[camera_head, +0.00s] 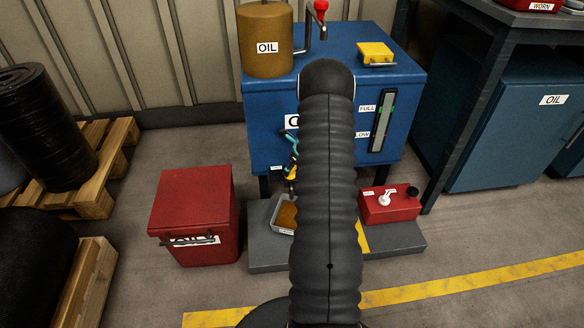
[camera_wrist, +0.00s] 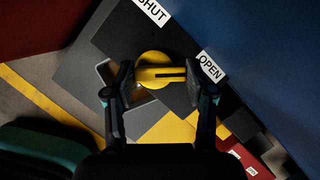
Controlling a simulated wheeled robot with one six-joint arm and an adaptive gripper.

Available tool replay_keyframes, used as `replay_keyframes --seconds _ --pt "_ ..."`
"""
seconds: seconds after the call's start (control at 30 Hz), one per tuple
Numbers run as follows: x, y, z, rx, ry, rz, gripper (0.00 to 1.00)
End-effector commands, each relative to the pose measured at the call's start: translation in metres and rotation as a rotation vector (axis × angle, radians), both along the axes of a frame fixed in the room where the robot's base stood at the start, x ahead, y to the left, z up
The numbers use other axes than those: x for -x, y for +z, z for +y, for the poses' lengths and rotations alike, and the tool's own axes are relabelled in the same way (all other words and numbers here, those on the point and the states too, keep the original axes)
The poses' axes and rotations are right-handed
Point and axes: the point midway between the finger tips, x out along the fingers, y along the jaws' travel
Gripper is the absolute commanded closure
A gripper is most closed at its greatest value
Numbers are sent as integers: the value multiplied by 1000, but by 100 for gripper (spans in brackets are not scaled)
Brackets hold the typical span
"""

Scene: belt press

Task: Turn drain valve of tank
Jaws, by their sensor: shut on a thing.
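The tank (camera_head: 270,120) is a blue box on legs with a FULL/LOW level gauge (camera_head: 382,120) on its front. The yellow drain valve (camera_wrist: 155,85) has a round hub and a bar handle, with SHUT (camera_wrist: 152,11) and OPEN (camera_wrist: 210,66) labels beside it. In the wrist view the bar lies level, its right end just below the OPEN label. My gripper (camera_wrist: 158,75) is shut on the valve handle, one finger at each end. In the head view my arm hides much of the tank's front; bits of my gripper (camera_head: 292,152) and the yellow valve (camera_head: 291,172) show at its left.
Under the valve, a grey drip tray (camera_head: 275,214) with brownish contents stands on a grey plinth (camera_head: 405,238). A red OIL box (camera_head: 193,215) stands left, and a small red case (camera_head: 390,205) right. Pallets are far left; a workbench (camera_head: 480,90) is at right.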

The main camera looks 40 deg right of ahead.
Motion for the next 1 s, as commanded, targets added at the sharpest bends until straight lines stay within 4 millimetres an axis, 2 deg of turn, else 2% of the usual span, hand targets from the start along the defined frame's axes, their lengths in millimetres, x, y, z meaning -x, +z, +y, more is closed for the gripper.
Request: replay_keyframes --seconds 0.37,1.0 --pt "-1 0 -1 0 77 0 80" --pt "-5 0 -2 2 530 -2 80"
